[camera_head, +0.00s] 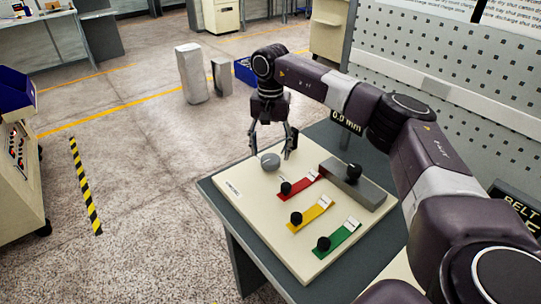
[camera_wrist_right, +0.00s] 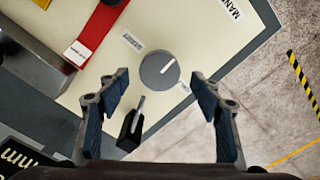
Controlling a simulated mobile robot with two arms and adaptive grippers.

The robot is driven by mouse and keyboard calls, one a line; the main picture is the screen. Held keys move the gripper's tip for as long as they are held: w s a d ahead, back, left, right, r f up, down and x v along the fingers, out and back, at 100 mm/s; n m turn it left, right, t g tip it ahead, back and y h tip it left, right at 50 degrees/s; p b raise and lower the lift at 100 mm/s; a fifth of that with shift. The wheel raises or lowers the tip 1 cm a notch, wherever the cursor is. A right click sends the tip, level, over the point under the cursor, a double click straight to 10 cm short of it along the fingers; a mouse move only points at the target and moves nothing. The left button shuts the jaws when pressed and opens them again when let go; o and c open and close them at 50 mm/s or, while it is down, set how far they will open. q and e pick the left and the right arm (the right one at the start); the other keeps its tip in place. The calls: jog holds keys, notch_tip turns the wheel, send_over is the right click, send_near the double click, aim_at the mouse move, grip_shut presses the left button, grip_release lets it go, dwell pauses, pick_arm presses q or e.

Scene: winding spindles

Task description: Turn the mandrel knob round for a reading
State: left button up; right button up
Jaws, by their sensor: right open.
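The mandrel knob (camera_head: 270,161) is a round grey dial near the far corner of a cream panel (camera_head: 262,209). In the right wrist view the knob (camera_wrist_right: 155,75) shows a white pointer line towards the upper right. My right gripper (camera_head: 272,146) points down above the knob, its fingers spread. In the wrist view my right gripper (camera_wrist_right: 159,78) is open and empty, with one fingertip on each side of the knob and visible gaps. I cannot tell the exact height above the dial. My left gripper is not in view.
Red (camera_head: 301,186), yellow (camera_head: 312,214) and green (camera_head: 338,238) strips with black knobs lie on the panel, beside a grey block (camera_head: 352,187). A black lever (camera_wrist_right: 131,128) stands close to the dial, near one finger. A perforated board (camera_head: 450,75) rises behind.

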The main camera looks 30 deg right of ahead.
aim_at(270, 159)
notch_tip(270, 159, up, 9)
jog(key=shift+r, duration=0.15)
dwell(0.5)
